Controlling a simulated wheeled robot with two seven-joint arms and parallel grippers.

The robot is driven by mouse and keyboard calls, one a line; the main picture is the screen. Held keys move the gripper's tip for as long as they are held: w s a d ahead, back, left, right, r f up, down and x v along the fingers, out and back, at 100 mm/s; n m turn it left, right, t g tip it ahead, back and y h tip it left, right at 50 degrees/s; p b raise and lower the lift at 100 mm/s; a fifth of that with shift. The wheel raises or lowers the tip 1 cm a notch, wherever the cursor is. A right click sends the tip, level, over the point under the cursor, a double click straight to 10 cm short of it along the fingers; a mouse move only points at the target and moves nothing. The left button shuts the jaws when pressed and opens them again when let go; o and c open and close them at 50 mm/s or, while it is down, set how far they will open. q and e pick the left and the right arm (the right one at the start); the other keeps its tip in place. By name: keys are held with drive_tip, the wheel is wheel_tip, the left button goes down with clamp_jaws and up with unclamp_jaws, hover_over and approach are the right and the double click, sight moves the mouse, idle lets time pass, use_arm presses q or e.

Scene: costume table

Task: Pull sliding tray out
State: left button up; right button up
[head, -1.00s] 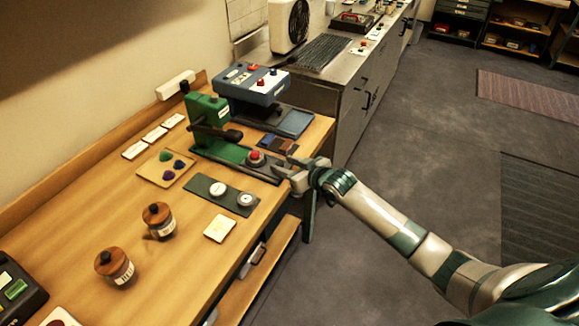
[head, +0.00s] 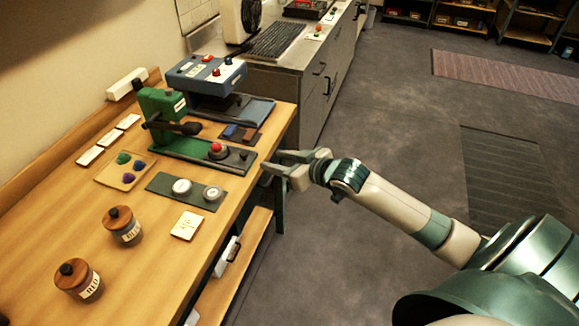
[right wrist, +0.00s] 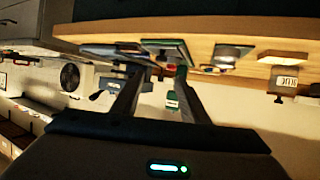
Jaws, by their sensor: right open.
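The green press (head: 160,108) stands on the wooden table, with a long dark-green tray or base (head: 192,150) running toward the table's front edge. A red-topped round piece (head: 216,148) and a small dark knob sit on its front part. My right gripper (head: 270,163) is open and empty, just off the table's edge near the front end of this tray, with a small gap showing. In the right wrist view, its two fingers (right wrist: 158,85) point toward the green press (right wrist: 176,98), and the picture is upside down. My left gripper is not in view.
A blue machine (head: 205,72) with a dark base stands behind the press. In front are a dark plate with two round pieces (head: 183,187), a cream card (head: 187,226) and two wooden-lidded jars (head: 122,226). The floor (head: 350,240) right of the table is open.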

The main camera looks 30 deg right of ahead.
drive_tip(key=shift+b+v, duration=0.4)
drive_tip(key=shift+v, duration=1.95)
drive_tip(key=s+d+f+m+g+h, duration=0.15)
drive_tip(key=d+f, duration=0.25)
drive_tip(key=f, duration=0.8)
drive_tip(key=d+f+m+g+h, duration=0.1)
drive_tip(key=d+f+h, duration=0.15)
drive_tip(key=f, duration=0.95)
drive_tip(key=s+f+g+b, duration=0.1)
drive_tip(key=s+f, duration=0.5)
drive_tip(key=f, duration=0.3)
drive_tip(key=s+f+g, duration=0.2)
drive_tip(key=s+f, duration=0.3)
drive_tip(key=f, duration=0.4)
drive_tip(key=s+f+g+b, duration=0.1)
drive_tip(key=s+f, duration=0.5)
drive_tip(key=f, duration=0.3)
drive_tip(key=s+a+f+g, duration=0.2)
drive_tip(key=s+a+f, duration=0.3)
drive_tip(key=s, duration=0.6)
drive_tip(key=s+a+f+n+g, duration=0.1)
drive_tip(key=s+a+f, duration=0.4)
drive_tip(key=s, duration=0.6)
drive_tip(key=s+a+f+n+g, duration=0.1)
drive_tip(key=s+a+f, duration=0.4)
drive_tip(key=s, duration=0.6)
wheel_tip(320, 180, down, 3)
drive_tip(key=shift+r+g, duration=0.25)
drive_tip(key=shift+g, duration=0.6)
